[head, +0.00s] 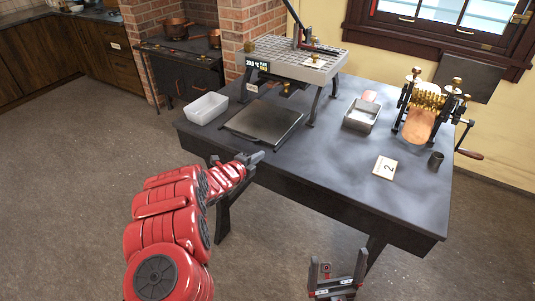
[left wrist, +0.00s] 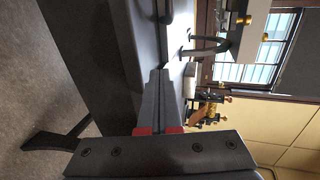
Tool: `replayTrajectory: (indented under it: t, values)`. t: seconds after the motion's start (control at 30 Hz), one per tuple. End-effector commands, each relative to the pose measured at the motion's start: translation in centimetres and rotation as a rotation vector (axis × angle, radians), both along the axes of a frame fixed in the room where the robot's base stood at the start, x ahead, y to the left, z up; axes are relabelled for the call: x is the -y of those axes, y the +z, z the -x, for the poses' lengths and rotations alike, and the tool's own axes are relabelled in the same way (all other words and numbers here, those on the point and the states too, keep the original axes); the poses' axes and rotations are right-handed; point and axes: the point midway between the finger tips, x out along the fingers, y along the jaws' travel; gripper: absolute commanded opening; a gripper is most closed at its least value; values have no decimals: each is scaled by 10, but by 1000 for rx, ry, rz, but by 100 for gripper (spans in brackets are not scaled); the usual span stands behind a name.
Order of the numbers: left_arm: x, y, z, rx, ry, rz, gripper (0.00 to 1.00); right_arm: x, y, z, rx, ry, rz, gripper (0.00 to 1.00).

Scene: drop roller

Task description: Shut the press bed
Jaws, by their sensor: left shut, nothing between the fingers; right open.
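The press (head: 300,65) is a grey perforated plate on dark legs, with a small lit display and an upright lever. A flat dark slab, apparently the press bed (head: 262,121), lies low and sticks out in front of the press. My left gripper (head: 252,159) is shut and empty at the table's front edge, nearer than the slab and apart from it. In the left wrist view its closed fingers (left wrist: 152,98) point toward the table edge; the slab is not clear there. My right gripper (head: 337,275) is open and empty, low in front of the table.
On the dark table (head: 330,180) stand a white tub (head: 206,108) left of the slab, a metal tray (head: 361,115), a brass roller machine (head: 425,105) with a crank, a number card (head: 385,167) and a dark cup (head: 436,159). The table's front middle is clear.

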Motion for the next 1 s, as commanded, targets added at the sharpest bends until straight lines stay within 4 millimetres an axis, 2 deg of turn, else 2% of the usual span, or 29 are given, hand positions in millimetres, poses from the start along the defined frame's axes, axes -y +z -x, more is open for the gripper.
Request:
replayTrajectory:
  t: [0.03,0.27,0.3,0.57,1.0]
  values:
    - [1,-7,-5,3,2,3,0,0,-14,0,0,0,0,100]
    - [12,-14,-19,1,1,-3,0,0,-42,0,0,0,0,100]
    - [15,-9,-24,2,0,-6,0,0,-36,0,-1,0,0,100]
    - [28,-8,-44,4,2,-6,0,0,-38,0,0,0,0,100]
    - [34,-6,-50,2,4,0,0,0,-39,0,0,0,0,100]
